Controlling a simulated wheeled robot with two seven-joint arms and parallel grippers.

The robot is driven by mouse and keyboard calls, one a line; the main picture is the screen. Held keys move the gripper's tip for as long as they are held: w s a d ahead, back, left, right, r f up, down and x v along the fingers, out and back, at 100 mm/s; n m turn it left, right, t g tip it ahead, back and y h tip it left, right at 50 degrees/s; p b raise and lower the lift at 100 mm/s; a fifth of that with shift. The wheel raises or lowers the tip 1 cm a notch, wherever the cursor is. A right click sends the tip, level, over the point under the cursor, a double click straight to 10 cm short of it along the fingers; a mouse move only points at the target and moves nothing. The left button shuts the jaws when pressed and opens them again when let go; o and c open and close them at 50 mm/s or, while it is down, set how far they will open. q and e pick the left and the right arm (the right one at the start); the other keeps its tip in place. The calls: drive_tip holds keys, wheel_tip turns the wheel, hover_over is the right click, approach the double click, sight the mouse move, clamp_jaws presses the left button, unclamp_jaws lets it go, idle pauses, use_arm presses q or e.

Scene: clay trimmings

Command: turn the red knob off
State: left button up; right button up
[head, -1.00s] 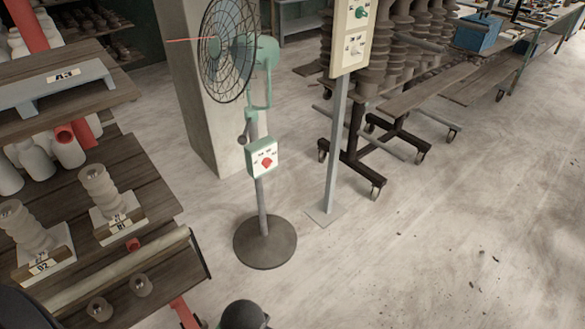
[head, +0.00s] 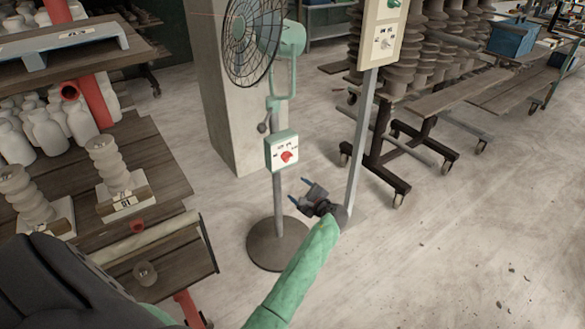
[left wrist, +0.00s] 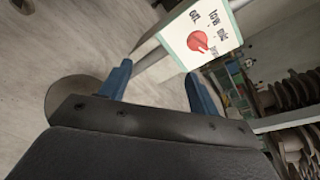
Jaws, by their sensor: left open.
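The red knob (head: 287,156) is on the white face of a green-edged control box (head: 270,152) on the fan's stand. In the left wrist view the red knob (left wrist: 197,41) sits among printed labels, one reading as off and one as low; its exact setting is unclear. My left gripper (head: 298,190) is open and empty, just below and right of the box, apart from the knob. In the left wrist view my left gripper's (left wrist: 158,71) two blue fingers are spread, with the box beyond them. My right gripper is not in view.
The fan cage (head: 252,40) stands above the box and its round base (head: 272,245) below. Another post with a pale switch panel (head: 381,32) stands close on the right. Wooden shelves (head: 150,165) with pots are at left.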

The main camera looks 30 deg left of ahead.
sight(289, 159)
use_arm(q)
drive_tip(key=shift+w+a+r+m+t+y, duration=0.1)
drive_tip(key=shift+w+a+r+m+y, duration=0.35)
drive_tip(key=shift+w+a, duration=1.1)
drive_tip(key=shift+w+a+r+m+t+y, duration=0.15)
drive_tip(key=shift+w+a+r+m, duration=0.45)
drive_tip(key=shift+w+a, duration=0.95)
drive_tip(key=shift+w+a+r+m+t+y, duration=0.1)
drive_tip(key=shift+w+a+r+m+y, duration=0.4)
drive_tip(key=shift+w+a, duration=1)
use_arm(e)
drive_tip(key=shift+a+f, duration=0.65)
use_arm(q)
drive_tip(key=c, duration=1)
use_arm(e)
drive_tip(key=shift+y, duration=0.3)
